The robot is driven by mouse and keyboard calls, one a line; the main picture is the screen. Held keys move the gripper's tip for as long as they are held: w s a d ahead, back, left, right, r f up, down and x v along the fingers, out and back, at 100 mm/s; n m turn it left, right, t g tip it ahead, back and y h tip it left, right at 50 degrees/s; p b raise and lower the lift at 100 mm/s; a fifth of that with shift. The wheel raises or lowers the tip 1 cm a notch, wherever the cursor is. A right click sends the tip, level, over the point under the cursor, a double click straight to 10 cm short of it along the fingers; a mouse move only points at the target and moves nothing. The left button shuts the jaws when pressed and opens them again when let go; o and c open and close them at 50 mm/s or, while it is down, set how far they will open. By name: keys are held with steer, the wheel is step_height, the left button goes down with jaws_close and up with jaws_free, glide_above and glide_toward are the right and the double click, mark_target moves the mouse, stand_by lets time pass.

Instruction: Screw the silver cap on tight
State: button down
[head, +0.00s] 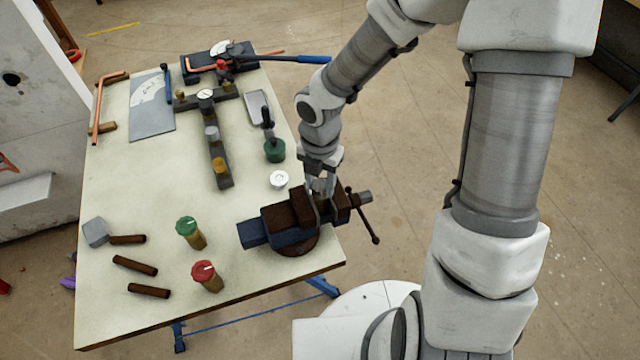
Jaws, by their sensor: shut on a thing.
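My gripper (322,180) points down over the right part of the blue and brown vise (276,228), near the table's right edge. Its fingers are shut on a small greyish thing at the vise jaws, which looks like the silver cap. The fingers and the arm hide most of it, so its seating and tilt cannot be told. Whatever the vise clamps below it is largely hidden too.
A white disc (279,179) lies just behind the vise. A dark pipe assembly (216,160) lies mid-table. The vise handle (365,220) juts past the table edge.

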steer(key=m+b, duration=0.2)
steer(key=m, duration=0.5)
steer(key=shift+f+m, duration=0.15)
steer(key=shift+m, duration=0.15)
steer(key=m+b, duration=0.2)
steer(key=m, duration=0.3)
steer(key=shift+m+b, duration=0.3)
steer(key=shift+m, duration=0.1)
steer(key=m, duration=0.2)
steer(key=shift+m+b, duration=0.3)
steer(key=shift+b, duration=0.05)
steer(key=c, duration=0.6)
jaws_free()
